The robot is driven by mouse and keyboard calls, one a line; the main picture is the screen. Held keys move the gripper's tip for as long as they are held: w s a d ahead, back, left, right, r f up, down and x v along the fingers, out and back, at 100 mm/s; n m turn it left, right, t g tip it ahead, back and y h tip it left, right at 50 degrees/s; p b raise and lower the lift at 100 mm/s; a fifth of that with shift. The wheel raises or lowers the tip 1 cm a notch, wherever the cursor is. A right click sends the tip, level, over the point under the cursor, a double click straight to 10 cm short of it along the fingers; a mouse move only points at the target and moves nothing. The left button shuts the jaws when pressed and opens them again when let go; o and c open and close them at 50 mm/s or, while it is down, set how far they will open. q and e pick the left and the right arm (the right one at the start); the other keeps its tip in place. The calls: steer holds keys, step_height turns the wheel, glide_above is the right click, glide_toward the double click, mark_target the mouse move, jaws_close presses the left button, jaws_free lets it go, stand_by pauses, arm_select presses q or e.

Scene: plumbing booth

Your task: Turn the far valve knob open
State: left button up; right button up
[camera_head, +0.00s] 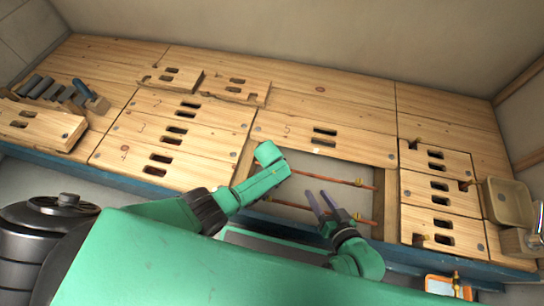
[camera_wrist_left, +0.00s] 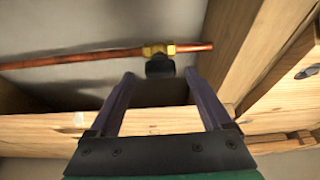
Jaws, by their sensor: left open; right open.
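Wooden panels with slots surround the opening, with a beam (camera_wrist_left: 240,45) close on the right in the left wrist view. A wooden edge (camera_wrist_left: 50,128) crosses below the pipe. Wooden blocks and a hammer-like tool (camera_head: 90,95) lie at the left; a tan container (camera_head: 508,203) stands right.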

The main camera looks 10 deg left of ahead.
steer(key=s+d+r+g+h+p, duration=0.3)
steer(key=d+r+g+p, duration=0.15)
steer(key=d, duration=0.25)
steer(key=s+d+r+g+h+p, duration=0.3)
steer(key=d+r+g, duration=0.1)
steer(key=d+r, duration=0.25)
arm_select(q)
steer(key=p+v, duration=0.1)
steer(key=v, duration=1.2)
arm_select(e)
step_height(320, 180, down, 6)
steer(key=w, duration=0.1)
steer(key=shift+d, duration=0.3)
arm_select(q)
steer(key=shift+s, duration=0.1)
arm_select(e)
steer(key=shift+g, duration=0.25)
